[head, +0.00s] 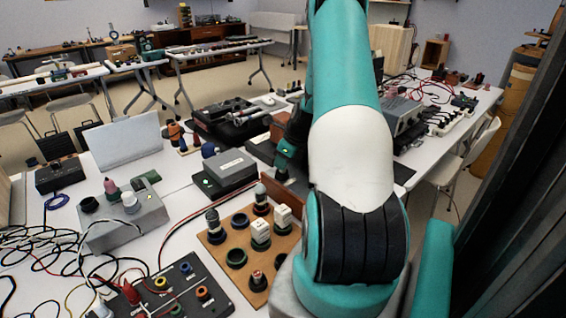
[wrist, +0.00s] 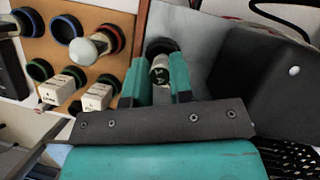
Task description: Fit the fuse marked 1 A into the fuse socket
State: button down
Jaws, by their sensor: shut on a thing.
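In the wrist view, my gripper (wrist: 160,88) is shut on a pale, round-bodied fuse (wrist: 160,72) with dark lettering that looks like 1 A. The fuse stands between the two teal fingers. Its far end lines up with a dark round fuse socket (wrist: 160,46) on a grey plate (wrist: 196,40). I cannot tell whether the fuse is inside the socket or just in front of it. In the head view, my gripper (head: 284,166) is partly hidden behind my arm, and the fuse cannot be made out clearly.
A wooden board (head: 220,246) with dark ring holders carries white blocks (head: 260,231) and a grey-capped piece (head: 212,220). A dark box (wrist: 268,75) stands close right of my gripper in the wrist view. A grey instrument box (head: 230,170) and loose cables crowd the table.

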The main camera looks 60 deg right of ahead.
jog(key=shift+f, duration=0.35)
jog(key=shift+f, duration=0.1)
jog(key=shift+f, duration=0.25)
jog(key=c, duration=1)
grip_release()
jog(key=shift+r, duration=0.1)
